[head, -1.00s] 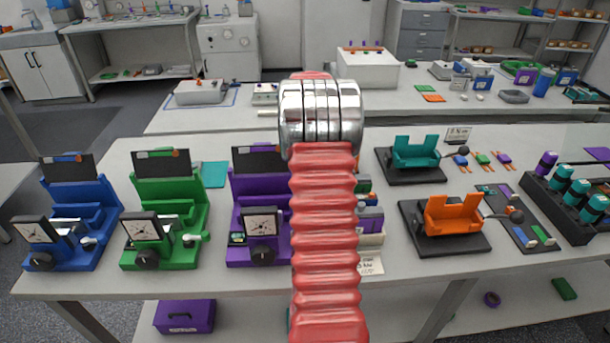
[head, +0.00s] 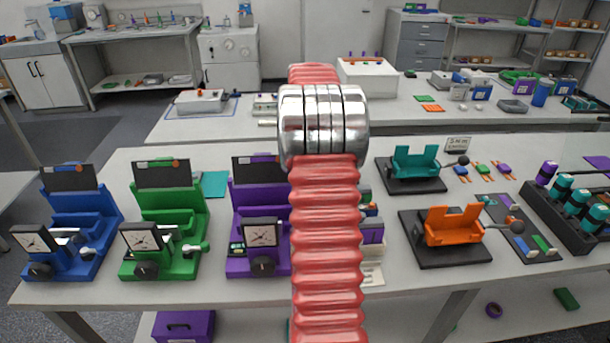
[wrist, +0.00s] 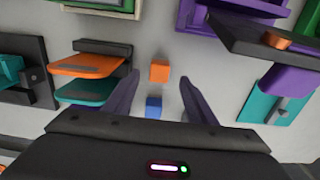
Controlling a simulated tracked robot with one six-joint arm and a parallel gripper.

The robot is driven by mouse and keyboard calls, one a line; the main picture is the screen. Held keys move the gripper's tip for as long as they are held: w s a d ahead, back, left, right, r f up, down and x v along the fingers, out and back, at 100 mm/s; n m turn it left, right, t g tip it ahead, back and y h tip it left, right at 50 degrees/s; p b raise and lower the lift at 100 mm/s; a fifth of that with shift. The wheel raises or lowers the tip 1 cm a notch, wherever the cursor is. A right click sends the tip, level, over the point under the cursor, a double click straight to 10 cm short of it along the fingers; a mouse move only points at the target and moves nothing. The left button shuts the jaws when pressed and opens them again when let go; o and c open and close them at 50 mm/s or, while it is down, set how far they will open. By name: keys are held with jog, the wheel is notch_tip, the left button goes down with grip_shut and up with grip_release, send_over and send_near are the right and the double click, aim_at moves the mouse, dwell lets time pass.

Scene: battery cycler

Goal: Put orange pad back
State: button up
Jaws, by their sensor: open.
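In the wrist view, a flat orange pad (wrist: 87,65) with a grey strip lies at the left, just above a similar teal pad (wrist: 85,91), both by a dark holder (wrist: 103,47). My gripper (wrist: 160,92) is open, its two purple fingers spread with nothing held between them. An orange block (wrist: 159,70) and a blue block (wrist: 154,107) appear in the gap between the fingers, on the pale surface. The orange pad lies left of the left finger. In the head view my arm hides the gripper and this spot.
Blue (head: 72,225), green (head: 165,225) and purple (head: 258,225) stations stand left of my arm. Teal (head: 415,166) and orange (head: 453,228) cradles and a black rack (head: 562,214) stand right. In the wrist view, a purple piece with a dark plate (wrist: 262,38) is at upper right.

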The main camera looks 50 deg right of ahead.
notch_tip(320, 180, up, 3)
jog(key=shift+r, duration=0.2)
jog(key=shift+s, duration=0.15)
dwell(0.8)
